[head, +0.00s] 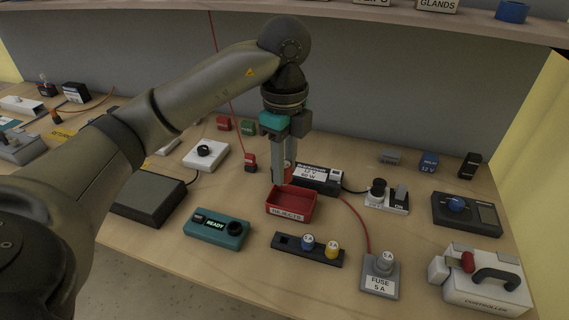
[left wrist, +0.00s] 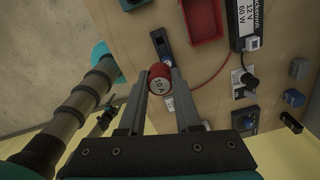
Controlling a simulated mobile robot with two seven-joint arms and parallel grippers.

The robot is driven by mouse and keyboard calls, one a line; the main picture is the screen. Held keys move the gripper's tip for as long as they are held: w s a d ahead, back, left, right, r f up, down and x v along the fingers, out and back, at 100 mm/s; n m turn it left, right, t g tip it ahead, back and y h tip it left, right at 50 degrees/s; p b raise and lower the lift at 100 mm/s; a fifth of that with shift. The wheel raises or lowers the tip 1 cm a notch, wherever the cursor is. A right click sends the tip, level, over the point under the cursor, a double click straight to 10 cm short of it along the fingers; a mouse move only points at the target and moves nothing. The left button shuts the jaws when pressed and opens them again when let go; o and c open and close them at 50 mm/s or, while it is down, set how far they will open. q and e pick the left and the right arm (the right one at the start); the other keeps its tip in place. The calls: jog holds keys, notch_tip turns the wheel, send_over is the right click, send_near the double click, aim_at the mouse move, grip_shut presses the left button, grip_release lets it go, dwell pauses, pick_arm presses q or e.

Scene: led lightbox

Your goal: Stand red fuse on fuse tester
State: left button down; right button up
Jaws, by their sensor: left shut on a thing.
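My left gripper (head: 285,178) is shut on the red fuse (head: 289,170), held above the back of the red rejects tray. In the left wrist view the red fuse (left wrist: 160,77), marked 10 A, sits between the two fingertips (left wrist: 160,88). A teal box (head: 217,229) with a READY display and a round dark socket, which looks like the fuse tester, stands left of the tray. Nothing stands in its socket.
The red rejects tray (head: 292,213) looks empty. A black rack (head: 287,244) holds a blue and a yellow fuse. A grey fuse holder (head: 380,287) with a fuse, a controller case (head: 484,292) and a black power supply (head: 318,180) stand around. A shelf overhangs the back.

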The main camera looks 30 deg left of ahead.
dwell(0.4)
pick_arm(q)
jog(key=shift+r+p, duration=1.2)
jog(key=shift+r, duration=0.1)
jog(key=shift+r+p, duration=1.45)
jog(key=shift+r, duration=0.05)
